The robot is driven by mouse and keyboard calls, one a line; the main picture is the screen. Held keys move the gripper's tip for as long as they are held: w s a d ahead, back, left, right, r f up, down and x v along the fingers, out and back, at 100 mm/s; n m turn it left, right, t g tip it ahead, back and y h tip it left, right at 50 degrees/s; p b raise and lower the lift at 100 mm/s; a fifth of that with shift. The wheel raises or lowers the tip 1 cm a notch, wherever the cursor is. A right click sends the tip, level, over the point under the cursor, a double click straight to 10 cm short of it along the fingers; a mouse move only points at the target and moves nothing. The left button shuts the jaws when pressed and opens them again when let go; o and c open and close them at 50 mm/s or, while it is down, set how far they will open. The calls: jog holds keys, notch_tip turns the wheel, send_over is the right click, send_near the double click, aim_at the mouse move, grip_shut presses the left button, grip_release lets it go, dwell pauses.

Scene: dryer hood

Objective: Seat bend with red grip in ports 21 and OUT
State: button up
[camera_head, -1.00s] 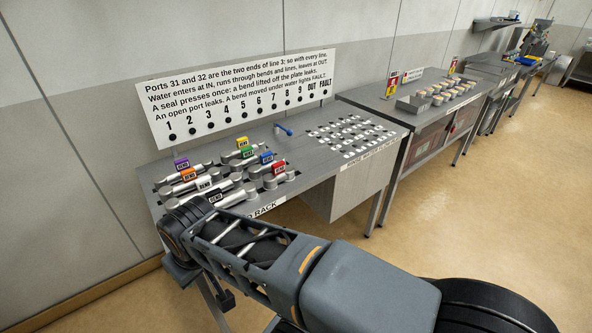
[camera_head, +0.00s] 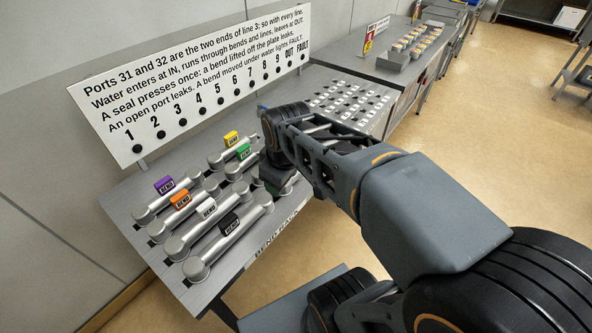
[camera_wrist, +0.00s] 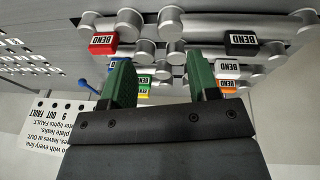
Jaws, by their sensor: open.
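The bend with the red grip (camera_wrist: 103,43) lies on the rack in the wrist view, left of my gripper (camera_wrist: 160,72). My gripper is open and empty, its two green fingers apart. The red grip is hidden behind my gripper and arm in the head view. There my gripper (camera_head: 276,178) hangs over the right end of the bend rack. The port plate (camera_head: 352,104) shows beyond my arm, and its edge shows at the left of the wrist view (camera_wrist: 35,52). Single port labels are too small to read.
Bends with purple (camera_head: 165,185), orange (camera_head: 181,200), white (camera_head: 206,208), black (camera_head: 229,222), yellow (camera_head: 231,138) and green (camera_head: 243,152) grips lie on the rack. A blue-handled valve (camera_wrist: 86,85) is near. The sign board (camera_head: 200,85) stands behind the table.

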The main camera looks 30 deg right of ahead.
jog(key=w+d+r+n+g+p, duration=0.25)
jog(key=w+d+n, duration=0.55)
jog(key=w+n, duration=0.65)
jog(key=s+f, duration=0.1)
jog(key=f, duration=0.1)
jog(key=f+n, duration=0.1)
jog(key=f, duration=0.2)
jog(key=s+f+n, duration=0.1)
jog(key=f, duration=0.2)
jog(key=shift+s+f+n, duration=0.25)
jog(key=shift+s, duration=0.1)
jog(key=shift+d+f+p, duration=0.2)
jog(key=shift+f+p, duration=0.55)
jog(key=shift+f, duration=1.9)
jog(key=shift+c, duration=0.3)
grip_shut()
